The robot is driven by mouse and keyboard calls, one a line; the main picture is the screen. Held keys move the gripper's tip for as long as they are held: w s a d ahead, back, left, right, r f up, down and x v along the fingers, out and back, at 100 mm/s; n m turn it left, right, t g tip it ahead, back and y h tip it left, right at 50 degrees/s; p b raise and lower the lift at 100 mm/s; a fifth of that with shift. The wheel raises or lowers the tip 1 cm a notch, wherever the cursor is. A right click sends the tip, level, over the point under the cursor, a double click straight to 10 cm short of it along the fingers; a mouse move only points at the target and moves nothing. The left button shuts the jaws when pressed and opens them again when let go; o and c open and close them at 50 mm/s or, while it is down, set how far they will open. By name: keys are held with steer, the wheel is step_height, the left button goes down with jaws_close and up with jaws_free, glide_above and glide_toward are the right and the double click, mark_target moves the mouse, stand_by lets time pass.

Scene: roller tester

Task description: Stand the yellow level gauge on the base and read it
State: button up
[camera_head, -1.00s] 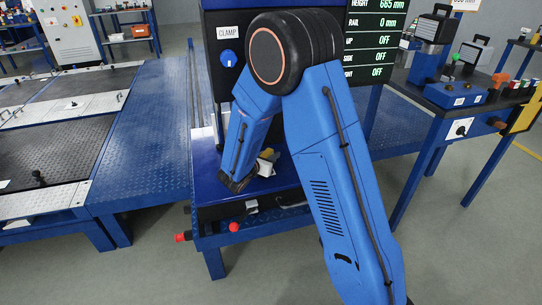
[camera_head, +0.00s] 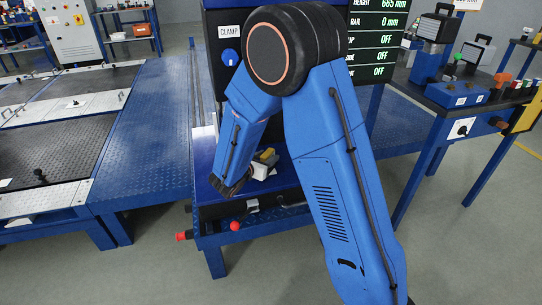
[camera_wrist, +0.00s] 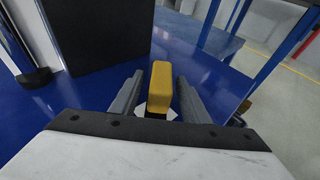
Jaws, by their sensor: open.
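The yellow level gauge (camera_wrist: 160,88) shows in the wrist view as an upright yellow block between the two grey fingers of my gripper (camera_wrist: 152,95). The fingers are open, with a narrow gap visible on each side of it. Something white shows at its foot. In the head view the gauge (camera_head: 266,156) is partly visible just right of my forearm, above a pale piece on the blue bench top. My fingers are mostly hidden there behind my wrist. The gauge's scale is not readable. I cannot tell which part is the base; a glossy blue surface (camera_wrist: 85,105) lies around the gauge.
A dark upright block (camera_wrist: 100,35) stands behind the gauge in the wrist view. A panel with a CLAMP knob (camera_head: 230,58) and a readout screen (camera_head: 375,45) rise behind the bench. Red knobs (camera_head: 235,226) project at the front. A side table (camera_head: 408,82) with devices stands right.

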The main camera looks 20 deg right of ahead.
steer(key=v, duration=0.7)
steer(key=shift+s+a+r, duration=0.1)
steer(key=shift+s+a, duration=0.1)
